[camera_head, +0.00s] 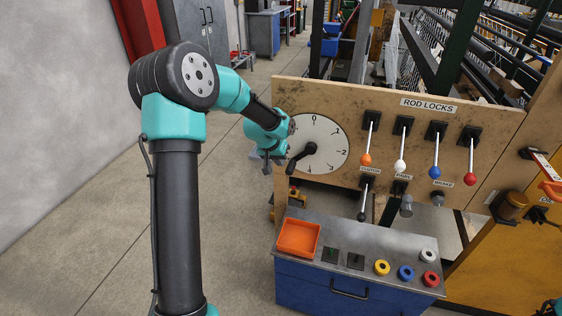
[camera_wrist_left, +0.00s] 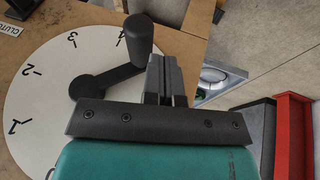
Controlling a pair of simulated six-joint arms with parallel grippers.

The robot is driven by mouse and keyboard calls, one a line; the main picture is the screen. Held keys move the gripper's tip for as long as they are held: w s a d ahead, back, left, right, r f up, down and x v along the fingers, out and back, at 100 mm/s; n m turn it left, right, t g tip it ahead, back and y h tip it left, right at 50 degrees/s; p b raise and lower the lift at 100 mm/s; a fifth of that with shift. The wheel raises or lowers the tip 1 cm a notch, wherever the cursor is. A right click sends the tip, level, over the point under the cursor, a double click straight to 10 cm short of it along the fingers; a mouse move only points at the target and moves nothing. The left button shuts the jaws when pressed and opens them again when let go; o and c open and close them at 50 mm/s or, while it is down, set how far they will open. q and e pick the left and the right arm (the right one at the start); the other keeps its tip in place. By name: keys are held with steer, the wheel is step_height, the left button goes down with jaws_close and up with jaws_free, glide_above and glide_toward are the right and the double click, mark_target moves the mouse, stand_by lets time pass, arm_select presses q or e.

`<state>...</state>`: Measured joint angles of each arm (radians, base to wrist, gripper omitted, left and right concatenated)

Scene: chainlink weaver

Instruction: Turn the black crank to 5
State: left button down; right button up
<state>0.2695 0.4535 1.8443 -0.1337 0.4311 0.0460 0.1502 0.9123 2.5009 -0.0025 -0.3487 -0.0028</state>
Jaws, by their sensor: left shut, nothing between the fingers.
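The black crank (camera_head: 300,157) is on a white round dial (camera_head: 326,137) in the wooden panel. In the head view it points down-left from its hub. The wrist view shows the crank (camera_wrist_left: 108,78) with its round handle (camera_wrist_left: 140,38) standing out. The crank lies past the 4 mark, on the side away from 3; I see no 5, and the handle hides part of the rim. My left gripper (camera_head: 266,162) is at the dial's left edge. In the wrist view its fingers (camera_wrist_left: 165,77) are shut and empty, close beside the handle; contact is unclear. My right gripper is not in view.
Rod-lock levers with orange, white, blue and red knobs (camera_head: 470,179) stand right of the dial. Below is a blue cabinet (camera_head: 305,287) with an orange tray (camera_head: 298,238) and several coloured rings. Open floor lies to the left.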

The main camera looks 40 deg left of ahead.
arm_select(q)
steer(key=s+a+r, duration=0.5)
steer(key=r, duration=0.5)
steer(key=shift+a+r, duration=0.25)
steer(key=shift+a, duration=0.1)
steer(key=shift+d+f, duration=0.1)
steer(key=s+d+f+g+h, duration=0.1)
steer(key=d+f, duration=0.6)
steer(key=f, duration=0.4)
steer(key=s+d+f+g, duration=0.1)
steer(key=s+d+f, duration=0.1)
steer(key=d+f, duration=0.7)
steer(key=s+d+f, duration=0.6)
steer(key=s+f, duration=0.2)
steer(key=s+d+f+m+g+h, duration=0.1)
steer(key=s+d+f, duration=0.4)
steer(key=s+f, duration=0.3)
steer(key=shift+s+d+f+g, duration=0.25)
steer(key=shift+s+d+g, duration=0.05)
steer(key=shift+s+d, duration=0.1)
